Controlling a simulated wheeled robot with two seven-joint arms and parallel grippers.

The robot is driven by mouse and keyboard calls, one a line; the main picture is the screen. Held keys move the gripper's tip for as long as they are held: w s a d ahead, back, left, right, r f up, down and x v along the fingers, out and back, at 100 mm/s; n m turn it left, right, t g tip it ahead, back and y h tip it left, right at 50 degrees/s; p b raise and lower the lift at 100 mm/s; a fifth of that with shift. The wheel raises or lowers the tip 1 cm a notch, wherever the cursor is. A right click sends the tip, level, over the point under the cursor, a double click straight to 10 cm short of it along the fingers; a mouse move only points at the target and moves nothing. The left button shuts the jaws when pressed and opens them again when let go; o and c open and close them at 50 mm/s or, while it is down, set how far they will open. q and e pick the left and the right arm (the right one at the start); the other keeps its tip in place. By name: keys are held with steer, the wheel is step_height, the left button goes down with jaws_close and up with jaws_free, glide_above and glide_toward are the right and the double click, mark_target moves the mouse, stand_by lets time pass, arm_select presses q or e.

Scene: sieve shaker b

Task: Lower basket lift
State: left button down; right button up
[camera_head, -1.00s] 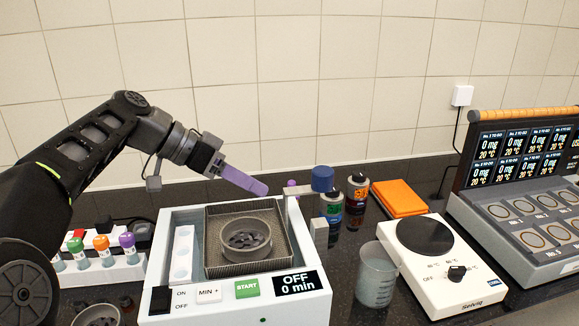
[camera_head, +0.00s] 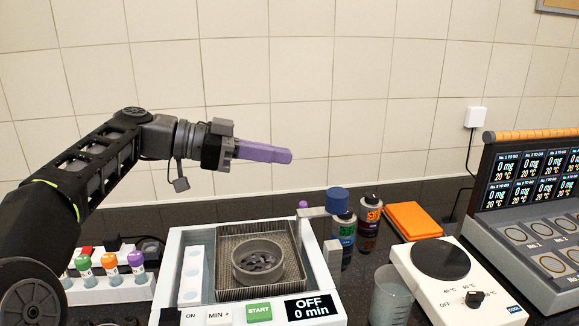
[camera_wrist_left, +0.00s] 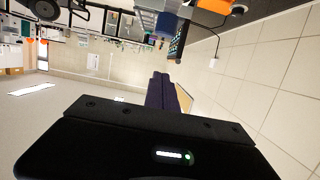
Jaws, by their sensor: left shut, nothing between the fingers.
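The shaker bath, a white box with a grey inside, stands at the lower middle in the head view. Its mesh basket (camera_head: 226,243) holds a round grey sieve dish (camera_head: 258,262) with dark pieces in it. My left gripper (camera_head: 288,156) has purple fingers, is shut and empty, and is in the air above the bath, up and left of the knob. Its fingers also show in the left wrist view (camera_wrist_left: 160,92). My right gripper is not in view.
A beaker (camera_head: 391,297) and a white hotplate (camera_head: 460,285) are at the right, with an orange pad (camera_head: 413,221) behind. A rack of coloured-cap tubes (camera_head: 110,292) is at the left. The air near the wall is clear.

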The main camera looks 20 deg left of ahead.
arm_select(q)
steer(key=w+d+f+b, duration=0.1)
steer(key=d+b, duration=0.1)
steer(key=b, duration=0.2)
steer(key=p, duration=0.3)
glide_above(322, 209)
step_height(322, 209, down, 4)
steer(key=shift+r, duration=0.15)
steer(key=shift+f, duration=0.8)
step_height(322, 209, down, 9)
steer(key=b, duration=1.1)
steer(key=shift+s, duration=0.1)
